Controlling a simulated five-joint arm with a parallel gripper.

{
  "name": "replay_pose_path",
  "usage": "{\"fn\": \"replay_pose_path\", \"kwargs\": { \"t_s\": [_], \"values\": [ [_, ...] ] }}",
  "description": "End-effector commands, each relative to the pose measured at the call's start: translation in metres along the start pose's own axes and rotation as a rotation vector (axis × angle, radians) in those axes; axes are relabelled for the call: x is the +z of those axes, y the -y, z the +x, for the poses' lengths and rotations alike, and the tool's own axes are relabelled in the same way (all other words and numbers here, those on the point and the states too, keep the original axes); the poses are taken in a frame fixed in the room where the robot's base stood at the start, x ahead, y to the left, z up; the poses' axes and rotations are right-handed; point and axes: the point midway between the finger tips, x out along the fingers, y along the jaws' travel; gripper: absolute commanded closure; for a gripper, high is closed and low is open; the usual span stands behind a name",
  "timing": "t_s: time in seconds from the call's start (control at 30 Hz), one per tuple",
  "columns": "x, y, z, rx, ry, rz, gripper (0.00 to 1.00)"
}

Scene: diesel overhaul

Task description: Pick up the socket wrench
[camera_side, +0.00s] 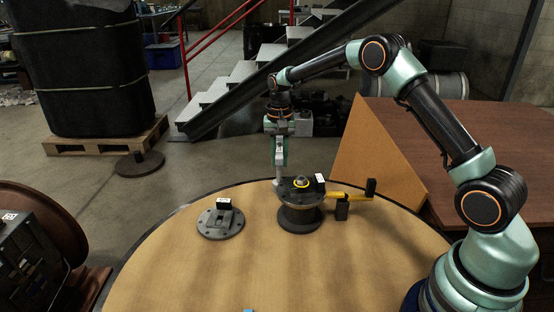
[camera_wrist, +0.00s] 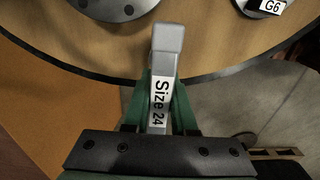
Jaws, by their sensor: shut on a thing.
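The socket wrench (camera_wrist: 167,48) is grey with a white "Size 24" label, seen in the wrist view. It lies between the green fingers of my gripper (camera_wrist: 160,105), which are shut on it, and its blocky end sticks out past them. In the side view, my gripper (camera_side: 279,152) points down at the far edge of the round table, with the grey wrench (camera_side: 277,178) hanging below the fingers. The wrench's lower end is behind and left of the spool-shaped part; whether it touches anything is not clear.
The round wooden table (camera_side: 200,275) bears a spool-shaped part (camera_side: 300,218) with a yellow-and-black handle (camera_side: 345,195), and a round grey flange (camera_side: 220,224) with a labelled block. A slanted wooden panel (camera_side: 375,160) stands at the right. The table's front is mostly clear.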

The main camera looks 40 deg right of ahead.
Motion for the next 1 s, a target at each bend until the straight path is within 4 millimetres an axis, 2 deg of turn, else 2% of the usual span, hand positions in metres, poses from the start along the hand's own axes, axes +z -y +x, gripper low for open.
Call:
{"fn": "replay_pose_path", "kwargs": {
  "t_s": [0.37,0.57,0.77,1.0],
  "values": [
    [-0.001,0.001,-0.002,-0.002,-0.003,0.0,1.0],
    [-0.001,0.001,-0.015,-0.003,-0.004,0.0,1.0],
    [-0.002,0.001,-0.051,-0.005,-0.007,0.0,1.0],
    [-0.001,0.001,-0.122,-0.006,-0.008,0.0,1.0]
  ]
}}
